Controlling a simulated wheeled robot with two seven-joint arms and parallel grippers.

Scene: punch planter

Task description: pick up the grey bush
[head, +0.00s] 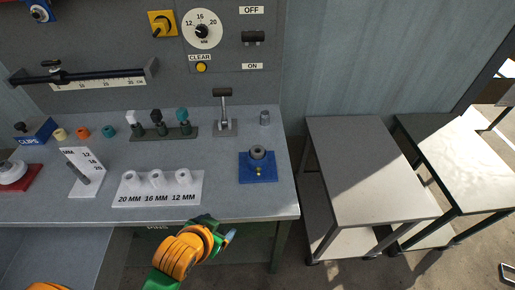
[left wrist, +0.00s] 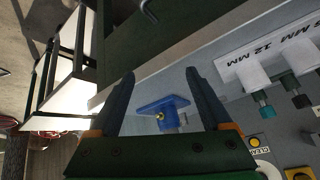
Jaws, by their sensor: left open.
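A small grey cylinder (head: 265,117) stands on the bench at the back right, beside the lever. I cannot tell for sure which of the two is the grey bush. My left gripper (head: 230,237) is in front of the bench edge, below and left of the blue fixture, apart from both grey pieces. In the left wrist view my left gripper (left wrist: 160,90) is open and empty, with the blue fixture (left wrist: 160,106) showing beyond and between its fingers. My right gripper is out of view.
A white pin block (head: 156,199) lies left of the blue fixture. Cream, orange (head: 83,132) and teal bushes stand at the left. A lever (head: 224,115) and a rack of coloured handles (head: 162,132) stand behind. Two side tables (head: 365,160) are at the right.

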